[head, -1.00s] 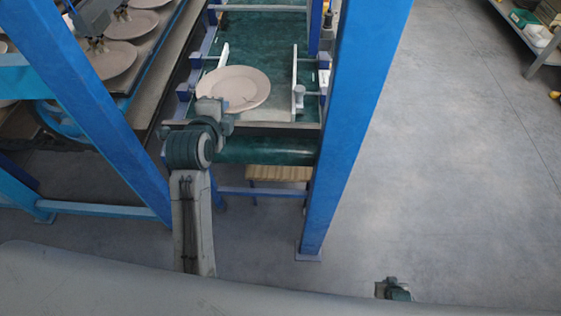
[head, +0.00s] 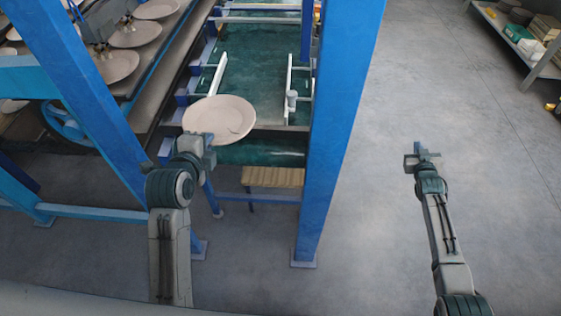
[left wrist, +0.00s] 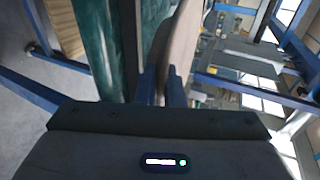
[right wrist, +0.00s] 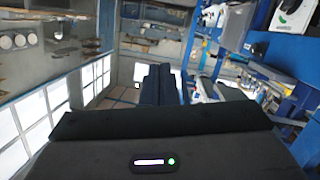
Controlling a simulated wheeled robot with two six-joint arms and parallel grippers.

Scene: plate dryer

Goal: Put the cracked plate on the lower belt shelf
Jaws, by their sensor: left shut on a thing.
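The cracked plate (head: 210,113) is pale and round, with a small dark crack mark near its right edge. My left gripper (head: 207,140) is shut on its near rim. The plate is held in front of the near end of a green belt (head: 260,65) and overlaps it in the head view. In the left wrist view the plate (left wrist: 180,40) stands edge-on between the fingers (left wrist: 162,88), with the green belt (left wrist: 98,40) to its left. My right gripper (head: 422,158) is away over open floor; in the right wrist view its fingers (right wrist: 158,85) are together and empty.
White guide rails (head: 289,88) flank the belt. A blue post (head: 340,130) rises on its right, and a slanted blue beam (head: 80,95) on its left. Several other plates (head: 135,36) lie on the left conveyor. The floor at right is clear up to a shelf (head: 520,45).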

